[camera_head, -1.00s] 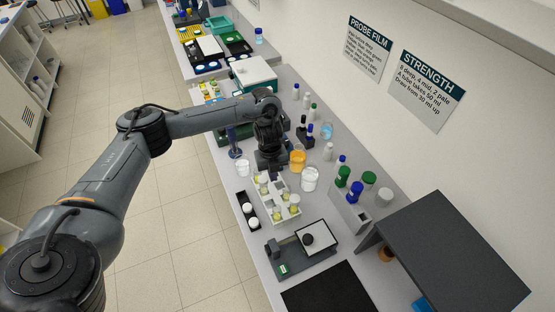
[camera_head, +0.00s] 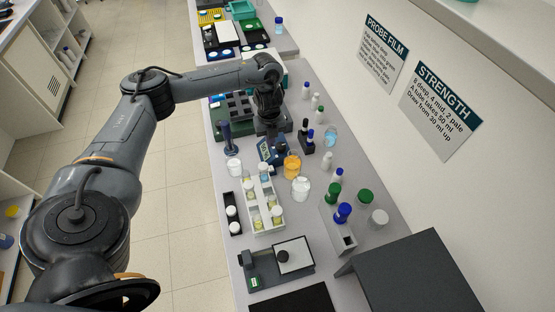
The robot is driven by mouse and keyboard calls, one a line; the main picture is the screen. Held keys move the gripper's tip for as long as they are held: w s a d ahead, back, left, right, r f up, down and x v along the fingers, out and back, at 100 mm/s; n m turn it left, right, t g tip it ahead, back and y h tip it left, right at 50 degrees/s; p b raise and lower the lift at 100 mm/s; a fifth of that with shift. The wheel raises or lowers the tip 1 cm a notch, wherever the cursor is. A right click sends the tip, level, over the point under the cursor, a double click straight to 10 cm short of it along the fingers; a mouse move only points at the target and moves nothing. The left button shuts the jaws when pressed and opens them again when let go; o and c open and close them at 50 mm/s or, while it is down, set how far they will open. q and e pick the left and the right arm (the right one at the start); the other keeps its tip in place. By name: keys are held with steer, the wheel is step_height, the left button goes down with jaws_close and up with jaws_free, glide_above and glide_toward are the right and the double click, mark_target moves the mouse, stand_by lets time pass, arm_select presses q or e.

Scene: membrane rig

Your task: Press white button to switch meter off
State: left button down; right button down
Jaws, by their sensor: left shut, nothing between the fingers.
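My left gripper (camera_head: 270,134) points down over the bench, shut and empty, just behind a small dark blue device (camera_head: 272,152) with a pale label or screen. This blue device may be the meter. The gripper partly covers its back, and I cannot tell whether they touch. I cannot make out a white button on it. Nearer the front is a grey device (camera_head: 278,266) with a white plate, a black knob and a small lit green display. My right gripper is not in view.
A white rack (camera_head: 262,204) with several capped tubes stands in front of the blue device. An orange beaker (camera_head: 292,166) and a white beaker (camera_head: 301,189) stand right of it. A dark blue stand (camera_head: 226,134) is at left. A dark grey shelf (camera_head: 410,275) fills the front right.

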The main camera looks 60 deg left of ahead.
mark_target(270, 168)
arm_select(q)
steer(key=shift+s, duration=0.1)
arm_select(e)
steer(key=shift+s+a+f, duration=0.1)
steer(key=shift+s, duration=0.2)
